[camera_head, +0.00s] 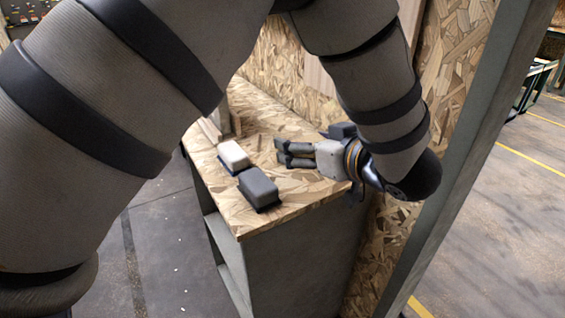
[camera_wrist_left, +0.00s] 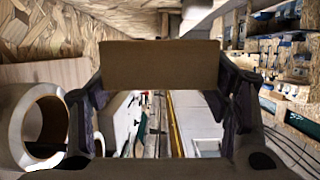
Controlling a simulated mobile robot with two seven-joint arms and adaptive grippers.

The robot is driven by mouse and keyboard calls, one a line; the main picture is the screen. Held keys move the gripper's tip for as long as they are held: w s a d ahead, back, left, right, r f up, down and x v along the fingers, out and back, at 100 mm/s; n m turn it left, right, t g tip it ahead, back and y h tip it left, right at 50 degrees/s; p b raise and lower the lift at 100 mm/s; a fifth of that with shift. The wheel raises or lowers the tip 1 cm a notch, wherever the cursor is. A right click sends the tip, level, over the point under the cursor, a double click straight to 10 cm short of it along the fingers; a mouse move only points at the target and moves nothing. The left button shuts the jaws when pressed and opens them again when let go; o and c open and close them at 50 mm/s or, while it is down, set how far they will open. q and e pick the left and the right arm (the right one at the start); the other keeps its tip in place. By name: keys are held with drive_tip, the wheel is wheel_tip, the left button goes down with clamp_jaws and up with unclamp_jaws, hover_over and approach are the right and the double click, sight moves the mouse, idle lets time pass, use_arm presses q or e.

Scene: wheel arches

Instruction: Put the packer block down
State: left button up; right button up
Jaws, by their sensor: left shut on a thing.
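My left gripper (camera_head: 281,151) reaches across the bench top and points left, low over the chipboard surface. In the left wrist view the gripper (camera_wrist_left: 160,105) is shut on a plain brown block, which I take for the packer block (camera_wrist_left: 160,65). The block spans both fingers and hides part of the view ahead. In the head view I cannot pick the block out from the fingers, nor tell whether it touches the bench. My right gripper is not in view.
A white-topped block (camera_head: 233,155) and a grey block (camera_head: 259,188) lie on the bench (camera_head: 285,208), left of the gripper. A chipboard wall (camera_head: 274,60) stands behind. A grey post (camera_head: 455,150) stands at right. A pale ring-shaped thing (camera_wrist_left: 17,130) shows left in the wrist view.

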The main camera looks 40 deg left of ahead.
use_arm(q)
drive_tip(key=b, duration=0.2)
hover_over(302, 176)
drive_tip(key=f, duration=0.7)
drive_tip(key=shift+s+d+f, duration=0.2)
drive_tip(key=shift+s, duration=0.15)
drive_tip(key=shift+w+a+f, duration=0.1)
drive_tip(key=shift+w+f, duration=0.05)
drive_tip(key=shift+f, duration=0.75)
drive_tip(key=shift+w+a+f, duration=0.1)
drive_tip(key=shift+w+f, duration=0.05)
drive_tip(key=shift+f, duration=0.7)
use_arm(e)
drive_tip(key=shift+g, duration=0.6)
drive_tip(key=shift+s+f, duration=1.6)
use_arm(q)
drive_tip(key=shift+f, duration=0.25)
drive_tip(key=o, duration=1.1)
drive_tip(key=shift+r, duration=0.1)
